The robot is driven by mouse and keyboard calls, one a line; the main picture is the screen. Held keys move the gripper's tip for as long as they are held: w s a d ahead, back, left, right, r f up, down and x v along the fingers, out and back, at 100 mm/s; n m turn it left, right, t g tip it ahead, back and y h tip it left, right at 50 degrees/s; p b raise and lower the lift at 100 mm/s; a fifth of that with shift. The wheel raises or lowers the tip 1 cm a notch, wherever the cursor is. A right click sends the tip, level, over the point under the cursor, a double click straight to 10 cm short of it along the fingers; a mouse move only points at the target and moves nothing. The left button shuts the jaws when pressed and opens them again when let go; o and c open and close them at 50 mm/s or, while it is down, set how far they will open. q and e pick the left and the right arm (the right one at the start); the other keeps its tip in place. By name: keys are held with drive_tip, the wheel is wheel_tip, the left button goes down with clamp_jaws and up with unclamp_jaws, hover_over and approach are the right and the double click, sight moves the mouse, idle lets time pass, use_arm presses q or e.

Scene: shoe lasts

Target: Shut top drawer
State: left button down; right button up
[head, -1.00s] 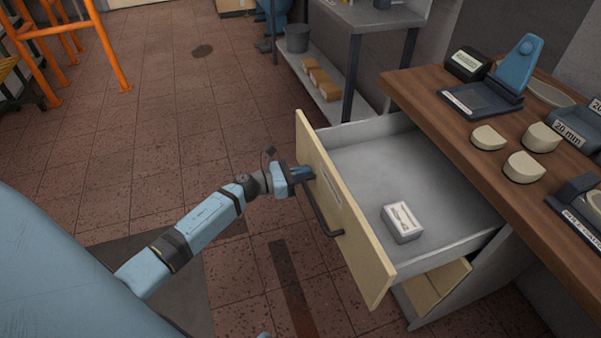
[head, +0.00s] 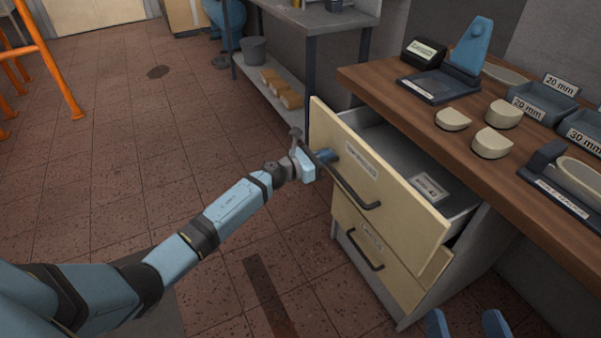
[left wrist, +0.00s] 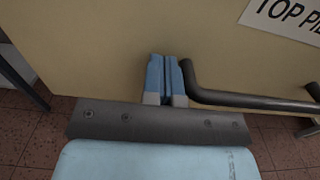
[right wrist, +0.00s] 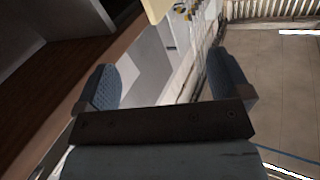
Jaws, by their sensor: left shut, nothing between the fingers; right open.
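The top drawer (head: 395,185) has a cream front with a label and a dark bar handle (head: 350,190). It stands partly open, with part of its grey inside showing. A small labelled box (head: 430,188) lies in it. My left gripper (head: 326,156) is shut and empty at the drawer front, near the handle's far end. In the left wrist view its closed fingertips (left wrist: 165,75) are at the cream panel beside the handle's end (left wrist: 190,80); contact is hard to tell. My right gripper (head: 467,324) is open and empty at the bottom edge, in front of the cabinet.
A lower drawer (head: 378,248) sits below the top one. The wooden worktop (head: 440,125) above carries pale heel-shaped blocks (head: 493,143), trays and a blue stand (head: 470,48). A grey shelf unit (head: 320,18) stands behind. The tiled floor (head: 150,140) at left is open.

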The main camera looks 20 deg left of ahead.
use_arm(q)
drive_tip(key=b+x, duration=0.1)
drive_tip(key=x, duration=0.2)
drive_tip(key=b+x, duration=0.2)
drive_tip(key=x, duration=0.2)
drive_tip(key=shift+f, duration=0.25)
drive_tip(key=b+x, duration=0.2)
drive_tip(key=x, duration=0.1)
drive_tip(key=shift+w+d, duration=0.3)
drive_tip(key=shift+w+d+r+b, duration=0.1)
drive_tip(key=shift+w+d+b, duration=0.2)
drive_tip(key=shift+w+d, duration=0.15)
drive_tip(key=shift+w+r, duration=0.1)
drive_tip(key=shift+r, duration=0.3)
use_arm(e)
drive_tip(key=shift+s+a+f+n+y, duration=0.1)
drive_tip(key=shift+a+f+n+y, duration=0.15)
drive_tip(key=shift+a+y, duration=0.25)
drive_tip(key=shift+s+a+f+n+y, duration=0.15)
drive_tip(key=shift+a+f+y, duration=0.25)
drive_tip(key=shift+a, duration=0.2)
